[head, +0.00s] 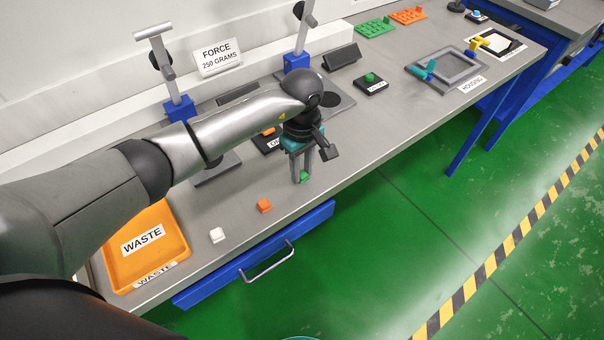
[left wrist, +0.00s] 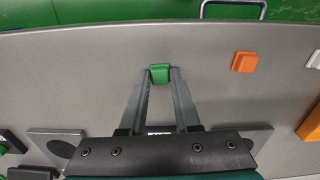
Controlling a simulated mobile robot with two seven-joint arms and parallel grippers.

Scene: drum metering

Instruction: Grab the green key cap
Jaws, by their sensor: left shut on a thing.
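The green key cap (head: 304,177) is at the front part of the grey bench, between the fingertips of my left gripper (head: 303,174). In the left wrist view the green key cap (left wrist: 160,73) sits between the two grey fingers of the left gripper (left wrist: 160,76), which are shut on it. Whether the cap touches the bench or is just above it, I cannot tell. An orange key cap (head: 264,206) and a white key cap (head: 217,235) lie to its left on the bench. My right gripper does not show.
The orange waste tray (head: 178,222) stands at the bench's left end. A black base with a green button (head: 370,80), the grey housing frame (head: 416,72) and the force sign (head: 218,58) stand farther back. A blue drawer with a handle (head: 268,265) is below the front edge.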

